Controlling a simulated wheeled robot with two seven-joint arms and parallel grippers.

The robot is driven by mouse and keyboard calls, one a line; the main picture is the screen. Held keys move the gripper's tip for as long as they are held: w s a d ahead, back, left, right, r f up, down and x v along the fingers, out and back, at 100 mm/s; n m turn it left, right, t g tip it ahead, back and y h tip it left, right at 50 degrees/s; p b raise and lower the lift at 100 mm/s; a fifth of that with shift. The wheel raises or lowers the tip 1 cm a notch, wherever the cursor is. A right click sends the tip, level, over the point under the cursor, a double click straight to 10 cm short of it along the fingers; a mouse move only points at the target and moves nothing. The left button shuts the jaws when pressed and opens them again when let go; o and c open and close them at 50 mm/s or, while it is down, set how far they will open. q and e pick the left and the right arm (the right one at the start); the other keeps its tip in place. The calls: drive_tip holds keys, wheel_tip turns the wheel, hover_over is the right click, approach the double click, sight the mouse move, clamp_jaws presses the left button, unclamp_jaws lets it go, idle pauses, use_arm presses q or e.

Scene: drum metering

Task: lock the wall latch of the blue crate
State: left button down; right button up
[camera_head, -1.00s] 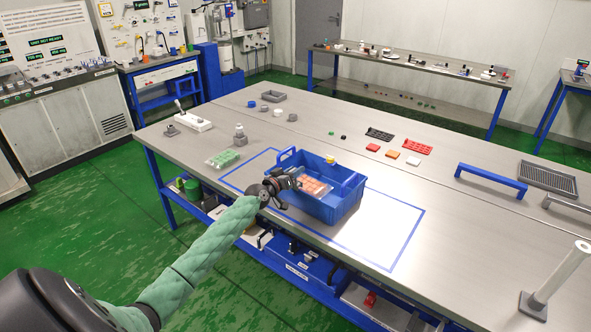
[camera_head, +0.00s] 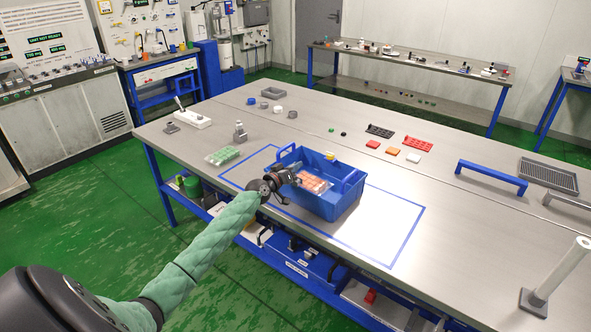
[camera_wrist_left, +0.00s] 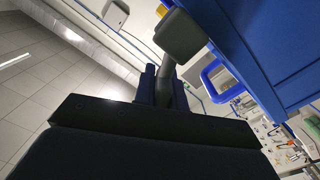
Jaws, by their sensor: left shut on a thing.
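The blue crate (camera_head: 337,207) stands upright on the table inside a blue taped outline. My left gripper (camera_head: 288,178) is at the crate's near wall, toward its left end, and is shut. Its jaws cover the part they hold, which fits the wall latch; the latch itself cannot be made out, nor its position. In the left wrist view, dark gripper parts (camera_wrist_left: 160,85) fill the middle and the blue crate wall (camera_wrist_left: 285,45) is close at upper right. A clear pack of orange pieces (camera_head: 314,183) lies in the crate beside the gripper. My right gripper is out of view.
A pack of green pieces (camera_head: 223,156) lies left of the crate. A small yellow part (camera_head: 330,156) shows at the crate's far rim. A blue bar handle (camera_head: 492,178) and a white post (camera_head: 560,270) stand to the right.

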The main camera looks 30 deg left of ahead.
use_arm(q)
drive_tip(key=shift+a+f+n+b, duration=0.2)
drive_tip(key=shift+f+n+b, duration=0.1)
drive_tip(key=shift+n+b, duration=0.15)
drive_tip(key=shift+a+n, duration=0.1)
drive_tip(key=shift+n, duration=0.25)
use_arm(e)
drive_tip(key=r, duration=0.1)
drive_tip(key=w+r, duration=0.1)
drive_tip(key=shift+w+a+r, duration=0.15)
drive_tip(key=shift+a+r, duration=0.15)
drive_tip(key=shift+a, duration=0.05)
use_arm(q)
drive_tip(key=c, duration=1.4)
unclamp_jaws()
drive_tip(key=shift+c, duration=0.2)
